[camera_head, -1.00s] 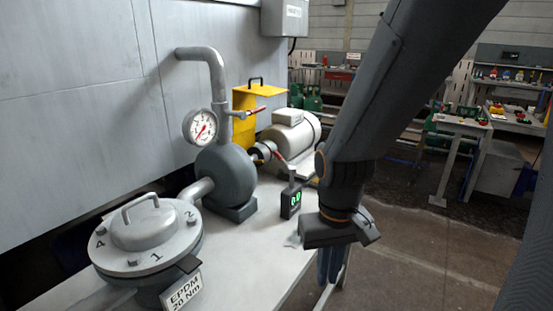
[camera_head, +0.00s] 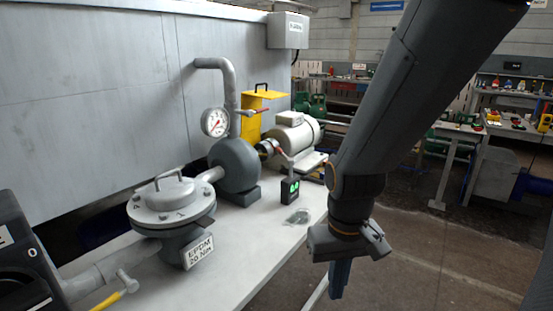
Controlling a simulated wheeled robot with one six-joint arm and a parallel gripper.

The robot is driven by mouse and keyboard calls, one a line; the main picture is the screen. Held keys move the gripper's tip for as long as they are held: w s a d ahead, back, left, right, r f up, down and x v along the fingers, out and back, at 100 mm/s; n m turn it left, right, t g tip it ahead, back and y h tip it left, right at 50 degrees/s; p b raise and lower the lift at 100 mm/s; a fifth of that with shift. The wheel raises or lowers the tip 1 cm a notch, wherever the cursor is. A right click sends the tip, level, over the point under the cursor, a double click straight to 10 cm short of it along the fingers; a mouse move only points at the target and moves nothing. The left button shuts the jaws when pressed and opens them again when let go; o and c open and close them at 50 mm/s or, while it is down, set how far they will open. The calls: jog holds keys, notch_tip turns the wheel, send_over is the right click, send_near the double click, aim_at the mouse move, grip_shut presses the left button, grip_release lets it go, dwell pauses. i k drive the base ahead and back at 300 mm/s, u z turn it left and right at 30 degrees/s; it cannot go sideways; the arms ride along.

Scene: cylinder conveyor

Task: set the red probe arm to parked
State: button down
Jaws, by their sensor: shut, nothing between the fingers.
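A small red arm (camera_head: 278,150), apparently the probe arm, sits between the round grey pump body and the motor. It seems to join the stand of a small black readout box (camera_head: 290,190) with green digits. It is small in the view, and I cannot tell its exact setting. My gripper (camera_head: 338,280) points down to the right of the bench's right edge, with its blue fingers together and empty. It is clearly apart from the red arm and nearer to me.
The white bench (camera_head: 240,270) carries a flanged vessel (camera_head: 172,205) with a tag, a pump (camera_head: 235,163) with a gauge (camera_head: 214,122), and a motor (camera_head: 293,133). A yellow cover (camera_head: 252,118) stands behind. The bench front is mostly clear; open floor (camera_head: 420,265) lies right.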

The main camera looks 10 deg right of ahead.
aim_at(290, 161)
jog(key=z, duration=1.65)
jog(key=i, duration=1.25)
jog(key=u, duration=2.05)
jog(key=i, duration=0.5)
jog(key=z, duration=0.05)
